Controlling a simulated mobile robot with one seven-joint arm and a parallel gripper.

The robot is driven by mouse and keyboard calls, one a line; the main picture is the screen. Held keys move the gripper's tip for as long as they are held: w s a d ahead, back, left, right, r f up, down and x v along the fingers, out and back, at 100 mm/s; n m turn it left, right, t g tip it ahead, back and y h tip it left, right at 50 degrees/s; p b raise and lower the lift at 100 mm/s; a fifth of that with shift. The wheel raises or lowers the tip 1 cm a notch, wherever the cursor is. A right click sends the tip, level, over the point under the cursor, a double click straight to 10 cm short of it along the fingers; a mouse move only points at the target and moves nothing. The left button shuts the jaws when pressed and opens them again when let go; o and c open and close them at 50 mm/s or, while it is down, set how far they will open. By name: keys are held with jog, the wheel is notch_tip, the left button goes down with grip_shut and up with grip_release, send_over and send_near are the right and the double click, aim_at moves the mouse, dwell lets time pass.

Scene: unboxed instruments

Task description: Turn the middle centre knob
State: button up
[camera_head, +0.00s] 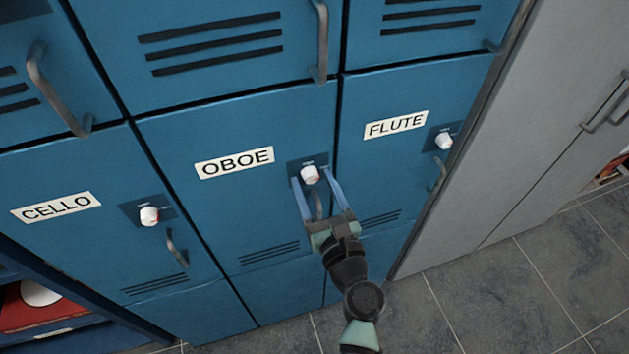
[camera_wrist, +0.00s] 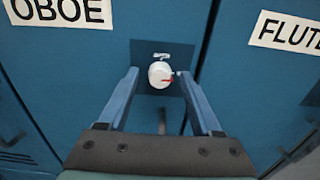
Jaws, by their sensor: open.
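The middle centre knob (camera_head: 310,175) is a small white round knob with a red mark, on a dark plate on the blue OBOE locker door (camera_head: 215,215). It also shows in the wrist view as a white knob (camera_wrist: 159,75), with its red mark pointing right. My gripper (camera_head: 316,183) is open, with one blue finger on each side of the knob. In the wrist view my gripper (camera_wrist: 157,76) has its fingertips apart, with visible gaps between them and the knob. Whether the tips reach to the knob's depth, I cannot tell.
The CELLO knob (camera_head: 149,215) is to the left and the FLUTE knob (camera_head: 444,140) to the right. A door handle (camera_head: 318,205) sits below the middle knob, between my fingers. A grey cabinet (camera_head: 500,150) stands at right. The tiled floor (camera_head: 480,300) is clear.

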jog(key=shift+w, duration=0.1)
grip_shut()
dwell(0.3)
jog(key=shift+f+n+b, duration=0.1)
jog(key=shift+n+b, duration=0.2)
jog(key=shift+n, duration=0.1)
jog(key=n+b, duration=0.1)
jog(key=n, duration=0.2)
jog(key=shift+a+f+b, duration=0.1)
jog(key=shift+b, duration=0.3)
jog(key=n+b, duration=0.3)
jog(key=n, duration=0.2)
jog(key=shift+n, duration=0.3)
jog(key=n+b, duration=0.4)
jog(key=n, duration=0.1)
jog(key=shift+a+f, duration=0.1)
jog(key=shift+n+b, duration=0.95)
jog(key=shift+n, duration=0.75)
